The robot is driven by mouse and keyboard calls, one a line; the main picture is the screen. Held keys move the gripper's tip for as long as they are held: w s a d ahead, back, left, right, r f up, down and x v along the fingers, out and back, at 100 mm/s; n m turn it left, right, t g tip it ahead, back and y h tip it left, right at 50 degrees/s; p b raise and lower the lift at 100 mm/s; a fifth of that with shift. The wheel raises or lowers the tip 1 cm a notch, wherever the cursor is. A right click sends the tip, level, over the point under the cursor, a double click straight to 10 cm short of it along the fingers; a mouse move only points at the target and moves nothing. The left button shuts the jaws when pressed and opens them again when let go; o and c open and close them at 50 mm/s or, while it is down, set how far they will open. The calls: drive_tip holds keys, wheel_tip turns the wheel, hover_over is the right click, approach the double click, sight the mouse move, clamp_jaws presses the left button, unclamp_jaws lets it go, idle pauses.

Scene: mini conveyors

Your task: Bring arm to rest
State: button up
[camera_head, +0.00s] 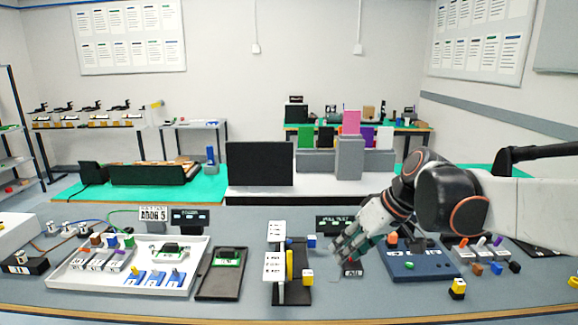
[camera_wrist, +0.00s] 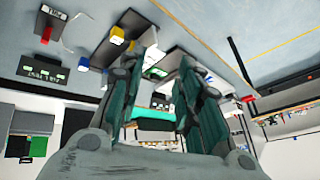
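My gripper (camera_head: 345,252) hangs over the middle right of the workbench, pointing down and to the left. In the wrist view its two fingers (camera_wrist: 160,62) stand apart with nothing held between them, so it is open and empty. My arm reaches in from the right edge of the head view, bent at the wrist.
Left of the gripper stands a fixture with white label plates (camera_head: 274,266) and a yellow bar. A blue board (camera_head: 425,270) lies to its right, with a yellow-and-black block (camera_head: 457,288) in front. A white tray (camera_head: 70,281) and a dark tray (camera_head: 207,288) lie farther left.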

drive_tip(key=s+d+f+m+t+h, duration=0.1)
drive_tip(key=s+d+f+m+h, duration=0.1)
drive_tip(key=s, duration=0.8)
drive_tip(key=s+d+f+m+t+h, duration=0.2)
drive_tip(key=s+d+f+m+h, duration=0.1)
drive_tip(key=s, duration=0.7)
drive_tip(key=shift+s+d+f+m+t, duration=0.2)
drive_tip(key=shift+d+m+t, duration=0.15)
drive_tip(key=shift+d, duration=0.5)
